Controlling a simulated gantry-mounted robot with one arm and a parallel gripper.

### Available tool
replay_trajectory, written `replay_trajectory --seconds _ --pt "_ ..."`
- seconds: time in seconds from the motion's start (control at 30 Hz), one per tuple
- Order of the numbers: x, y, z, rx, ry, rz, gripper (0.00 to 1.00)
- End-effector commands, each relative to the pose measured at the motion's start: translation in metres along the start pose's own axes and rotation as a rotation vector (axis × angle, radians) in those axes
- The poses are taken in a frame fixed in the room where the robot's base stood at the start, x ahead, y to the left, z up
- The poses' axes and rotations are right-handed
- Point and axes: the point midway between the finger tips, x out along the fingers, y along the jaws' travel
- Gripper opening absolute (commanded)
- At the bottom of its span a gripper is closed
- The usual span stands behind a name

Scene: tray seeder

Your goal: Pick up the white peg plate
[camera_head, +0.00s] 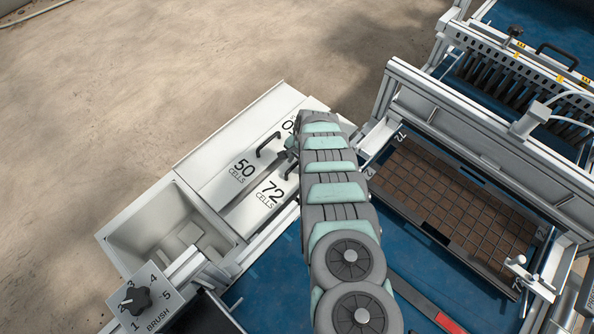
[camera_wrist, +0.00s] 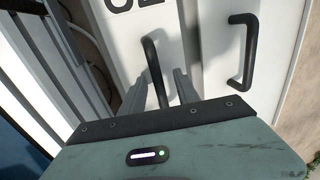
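White plates lie side by side in a white housing at the centre left of the head view, including one marked 50 CELLS (camera_head: 222,182) and one marked 72 CELLS (camera_head: 250,208). Each has a black handle. My arm covers part of them and hides my gripper's fingertips there. In the wrist view, my gripper (camera_wrist: 157,88) is open, with one grey finger on each side of a black handle (camera_wrist: 149,46) on a white plate (camera_wrist: 112,32). That plate's label is cut off. A second black handle (camera_wrist: 248,50) stands to the right, outside the fingers. No pegs show.
An open white bin (camera_head: 160,222) adjoins the plates, with a brush dial (camera_head: 137,300) below it. A brown celled tray (camera_head: 430,190) lies on the blue bed at right, under a white frame (camera_head: 480,130). Bare sandy ground (camera_head: 130,90) lies at upper left.

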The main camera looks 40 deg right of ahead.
Motion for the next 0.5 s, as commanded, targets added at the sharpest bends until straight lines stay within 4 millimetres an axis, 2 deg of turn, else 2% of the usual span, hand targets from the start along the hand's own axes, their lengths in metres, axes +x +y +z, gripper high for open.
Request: replay_trajectory --seconds 0.2,0.5 --pt "0.0003 0.0006 0.0003 0.0 -0.001 0.001 0.38" --pt "0.0004 0.0008 0.0005 0.0 -0.002 0.001 0.14"
